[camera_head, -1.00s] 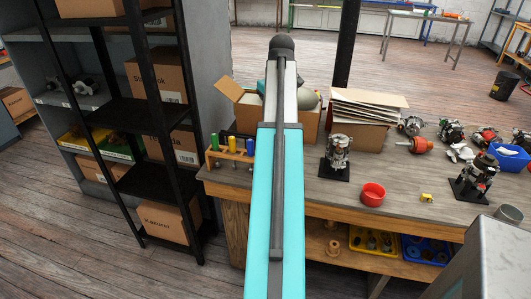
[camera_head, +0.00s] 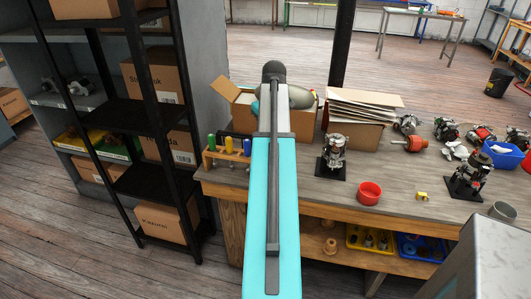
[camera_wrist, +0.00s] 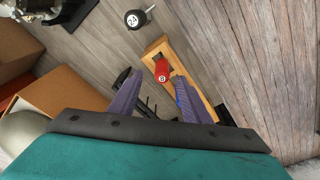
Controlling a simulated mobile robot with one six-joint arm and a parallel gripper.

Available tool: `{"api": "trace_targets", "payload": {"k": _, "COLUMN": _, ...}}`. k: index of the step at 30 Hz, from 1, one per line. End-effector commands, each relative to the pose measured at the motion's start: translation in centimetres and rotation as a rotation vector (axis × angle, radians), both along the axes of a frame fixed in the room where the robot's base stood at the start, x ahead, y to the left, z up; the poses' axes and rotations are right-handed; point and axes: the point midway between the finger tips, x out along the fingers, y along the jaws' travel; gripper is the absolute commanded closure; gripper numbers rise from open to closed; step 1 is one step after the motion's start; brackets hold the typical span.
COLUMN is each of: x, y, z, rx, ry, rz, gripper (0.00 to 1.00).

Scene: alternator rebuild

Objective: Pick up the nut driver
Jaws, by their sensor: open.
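A small wooden rack (camera_head: 225,161) at the left end of the workbench holds upright tools with green (camera_head: 212,142), yellow (camera_head: 229,144) and blue (camera_head: 247,147) handles. In the wrist view the rack (camera_wrist: 152,49) runs diagonally, and a red handle (camera_wrist: 161,72) with a pale round mark on its end stands in it. A bit of blue shows beside my right finger. I cannot tell which handle is the nut driver. My gripper (camera_wrist: 157,75) is open and empty, with the red handle between its fingertips in the picture; the height gap is unclear. My arm hides the gripper in the head view.
An open cardboard box (camera_wrist: 62,98) is close left of my gripper. A black round-topped item (camera_wrist: 135,18) stands near the rack. A black shelf unit (camera_head: 150,112) is left of the bench. A red bowl (camera_head: 369,193) and an alternator on a stand (camera_head: 334,155) are to the right.

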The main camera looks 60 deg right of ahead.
Motion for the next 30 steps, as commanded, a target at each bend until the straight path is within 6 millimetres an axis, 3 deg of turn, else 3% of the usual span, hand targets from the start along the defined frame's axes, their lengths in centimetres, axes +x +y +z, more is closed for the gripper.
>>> {"api": "trace_targets", "payload": {"k": 6, "x": 0.2, "y": 0.0, "z": -1.1, "rx": -0.001, "ry": 0.000, "rz": 0.001, "gripper": 0.56}}
{"api": "trace_targets", "payload": {"k": 20, "x": 0.3, "y": 0.0, "z": -1.4, "rx": 0.000, "ry": 0.000, "rz": 0.002, "gripper": 0.56}}
{"api": "trace_targets", "payload": {"k": 30, "x": 0.9, "y": 0.2, "z": -3.9, "rx": 0.000, "ry": 0.000, "rz": 0.003, "gripper": 0.56}}
